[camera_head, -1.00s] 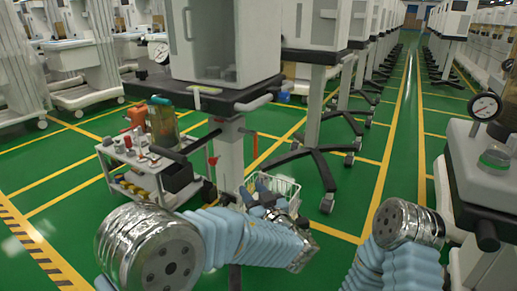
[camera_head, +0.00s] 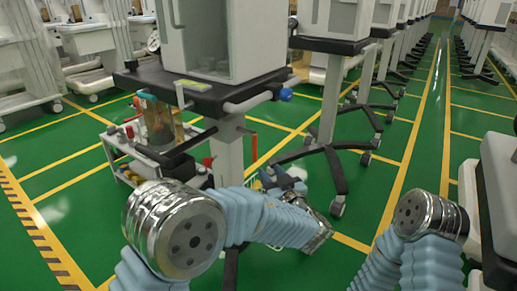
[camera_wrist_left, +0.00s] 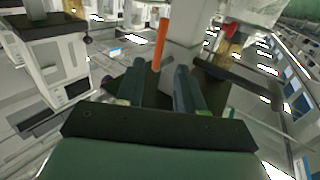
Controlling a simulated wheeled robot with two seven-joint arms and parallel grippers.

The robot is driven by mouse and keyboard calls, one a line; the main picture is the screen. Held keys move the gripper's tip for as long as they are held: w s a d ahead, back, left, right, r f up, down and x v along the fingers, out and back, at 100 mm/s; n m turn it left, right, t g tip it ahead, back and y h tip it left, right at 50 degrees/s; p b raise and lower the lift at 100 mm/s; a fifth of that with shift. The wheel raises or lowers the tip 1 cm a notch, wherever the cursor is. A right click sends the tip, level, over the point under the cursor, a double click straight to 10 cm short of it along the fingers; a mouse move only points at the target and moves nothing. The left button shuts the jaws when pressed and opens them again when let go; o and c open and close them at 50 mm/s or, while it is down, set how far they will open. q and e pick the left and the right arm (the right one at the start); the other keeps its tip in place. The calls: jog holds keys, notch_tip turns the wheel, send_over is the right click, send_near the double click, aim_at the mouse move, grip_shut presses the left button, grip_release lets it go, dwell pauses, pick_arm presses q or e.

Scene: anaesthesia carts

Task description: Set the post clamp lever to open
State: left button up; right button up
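The grey post (camera_head: 229,155) stands under the black cart shelf in the head view. A slim red-orange lever (camera_head: 254,147) stands roughly upright at the post's right side. In the left wrist view this lever (camera_wrist_left: 160,45) rises beside the pale post (camera_wrist_left: 187,35), just beyond my fingertips and in line with the gap between them. My left gripper (camera_head: 283,178) is in front of and below the lever; the wrist view shows its fingers (camera_wrist_left: 157,75) apart with nothing held. Contact with the lever cannot be told. My right arm shows, but its gripper is out of view.
The black shelf (camera_head: 200,90) overhangs the post, with a pale rail and blue knob (camera_head: 286,94) at its edge. A white trolley (camera_head: 118,150) with bottles stands left of the post. Another stand's wheeled base (camera_head: 335,165) is to the right. Green floor is open beyond it.

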aim_at(256, 152)
pick_arm(q)
jog(key=p+x, duration=0.2)
jog(key=x, duration=1)
jog(key=shift+w+a+f, duration=0.1)
jog(key=shift+w+a, duration=0.15)
jog(key=shift+w, duration=0.1)
grip_shut()
